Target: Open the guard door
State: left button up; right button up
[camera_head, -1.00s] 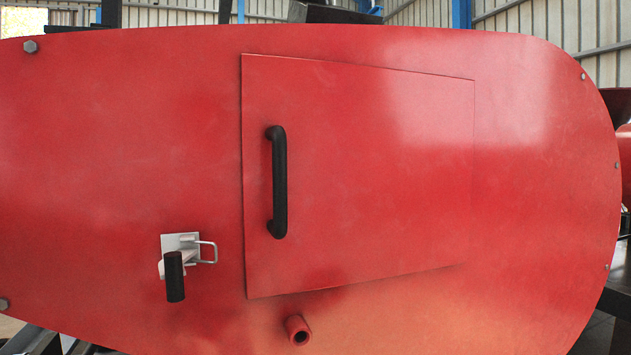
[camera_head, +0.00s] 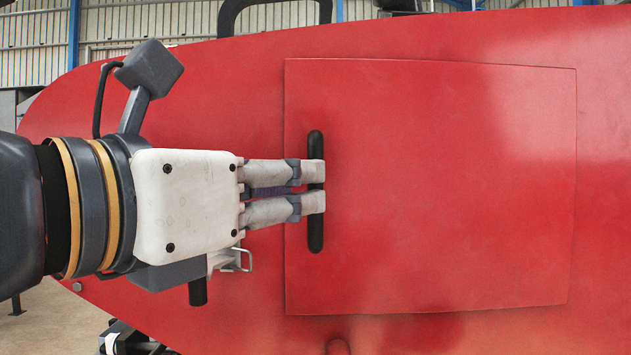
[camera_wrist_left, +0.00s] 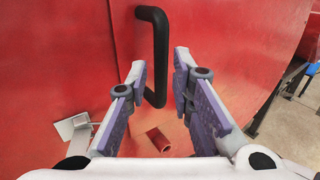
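The guard door (camera_head: 450,200) is a red rectangular panel that looks flat against the larger red guard. Its black vertical bar handle (camera_head: 315,240) is near the door's left edge. My left gripper (camera_head: 318,187) is at the handle, its fingers covering the handle's middle. In the left wrist view, the handle (camera_wrist_left: 153,40) stands between the two spread fingers (camera_wrist_left: 158,75), with gaps beside it; whether either finger touches it I cannot tell. A silver latch with a black grip (camera_head: 198,292) sits on the guard, partly hidden by my gripper. My right gripper is out of view.
A short red pipe stub (camera_wrist_left: 159,139) sticks out below the door. The red guard (camera_head: 400,35) fills most of the view. In the left wrist view, open floor (camera_wrist_left: 290,120) lies past the guard's right side.

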aim_at(311, 185)
pick_arm(q)
jog(key=x, duration=0.4)
jog(key=shift+w+d, duration=0.25)
jog(key=shift+w, duration=0.05)
grip_shut()
